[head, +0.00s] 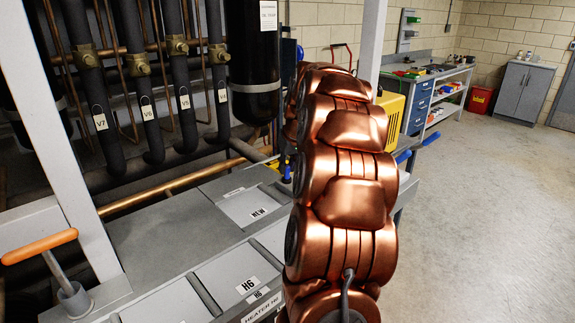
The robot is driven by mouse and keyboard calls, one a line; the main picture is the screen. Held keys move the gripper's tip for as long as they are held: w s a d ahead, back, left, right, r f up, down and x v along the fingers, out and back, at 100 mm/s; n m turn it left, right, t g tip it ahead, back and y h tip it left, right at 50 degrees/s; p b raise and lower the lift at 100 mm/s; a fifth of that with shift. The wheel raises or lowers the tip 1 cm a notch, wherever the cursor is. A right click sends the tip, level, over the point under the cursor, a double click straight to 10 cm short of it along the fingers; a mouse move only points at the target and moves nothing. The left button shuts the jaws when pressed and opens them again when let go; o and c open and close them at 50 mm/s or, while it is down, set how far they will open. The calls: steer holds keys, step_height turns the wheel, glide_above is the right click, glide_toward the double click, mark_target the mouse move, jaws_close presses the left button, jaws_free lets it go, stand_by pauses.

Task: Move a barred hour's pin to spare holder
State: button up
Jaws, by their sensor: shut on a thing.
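My copper-coloured arm rises through the middle of the view and hides much of the rack behind it. My gripper cannot be made out; it is hidden behind the arm or out of frame. No pin or spare holder can be clearly identified. A T-shaped piece with an orange handle (40,246) and a metal shaft leans in a grey socket (75,299) at the lower left; I cannot tell whether it is a pin.
Black pipes (140,90) labelled V7, V6 and V5 stand at the left beside a black cylinder (252,60). A grey post (60,130) rises at the left. A workbench with blue drawers (417,105) is at the back. The floor (490,220) at the right is clear.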

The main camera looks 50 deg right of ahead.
steer(key=shift+f+b, duration=0.35)
steer(key=shift+f, duration=0.2)
stand_by(0.7)
stand_by(0.3)
steer(key=o, duration=0.9)
steer(key=v, duration=1.2)
